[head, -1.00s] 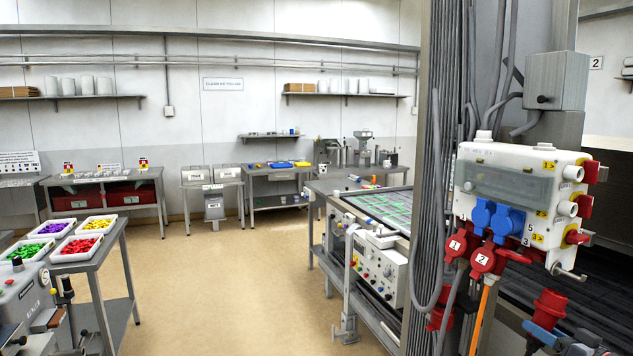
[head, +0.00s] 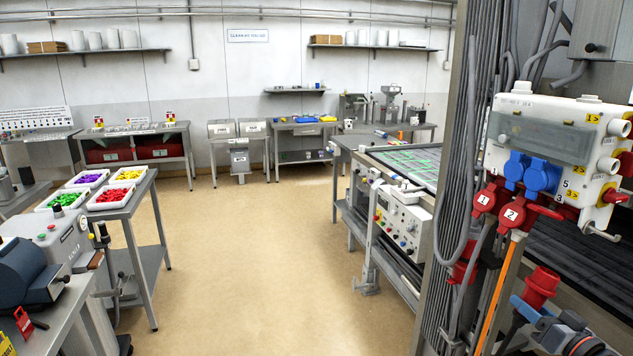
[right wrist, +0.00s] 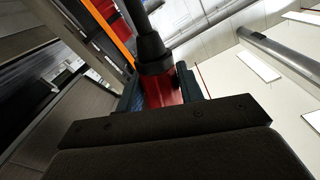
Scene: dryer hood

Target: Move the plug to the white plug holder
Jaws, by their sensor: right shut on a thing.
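A red plug (head: 541,287) shows at the lower right of the head view, below the white socket box. My right gripper (head: 545,318), with blue fingers, is shut on it. In the right wrist view the red body of the plug (right wrist: 160,92) sits between the fingers, with a black cable end at its top. The white box (head: 560,150) is mounted on a grey column and has blue and red sockets, white round ports on its right side and a metal bracket below. I cannot tell which part is the white plug holder. The plug is apart from the box. My left gripper is out of view.
Two red plugs marked 1 and 2 (head: 512,215) hang in the box's lower front. Grey cables (head: 468,160) and an orange strip (head: 498,295) run down beside them. A bench with a control panel (head: 402,222) stands left of the column. The floor (head: 265,260) is open.

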